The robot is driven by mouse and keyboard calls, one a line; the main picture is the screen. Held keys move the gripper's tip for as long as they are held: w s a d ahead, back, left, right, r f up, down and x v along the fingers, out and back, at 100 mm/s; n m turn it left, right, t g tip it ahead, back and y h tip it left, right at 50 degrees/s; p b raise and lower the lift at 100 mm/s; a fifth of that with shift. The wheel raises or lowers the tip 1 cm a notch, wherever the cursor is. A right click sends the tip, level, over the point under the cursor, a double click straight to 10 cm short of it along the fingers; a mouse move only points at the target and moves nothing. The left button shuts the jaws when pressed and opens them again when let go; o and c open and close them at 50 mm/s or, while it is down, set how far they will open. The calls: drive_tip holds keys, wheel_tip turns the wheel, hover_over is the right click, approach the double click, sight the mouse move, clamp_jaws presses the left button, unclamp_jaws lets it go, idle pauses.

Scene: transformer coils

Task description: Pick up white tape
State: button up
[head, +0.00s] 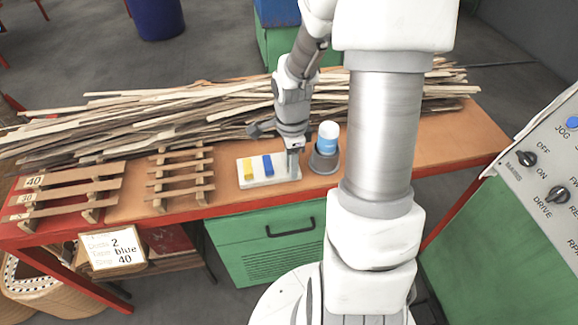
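A small white tray (257,182) lies on the brown workbench. A yellow tape piece (248,169) is at its left and a blue tape piece (267,165) is in its middle. My gripper (292,168) points down over the tray's right end, right of the blue piece. Its fingers are small and dark here, and I cannot tell if they are open or shut. I cannot make out a white tape; the gripper covers the spot at the right end of the tray.
A blue and white bottle (328,137) stands in a grey holder close right of the gripper. Wooden strips (180,115) are piled along the back. Wooden racks (181,178) stand at the left. A control panel (545,170) is at the right.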

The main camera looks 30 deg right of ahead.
drive_tip(key=shift+f, duration=0.15)
clamp_jaws()
idle(0.4)
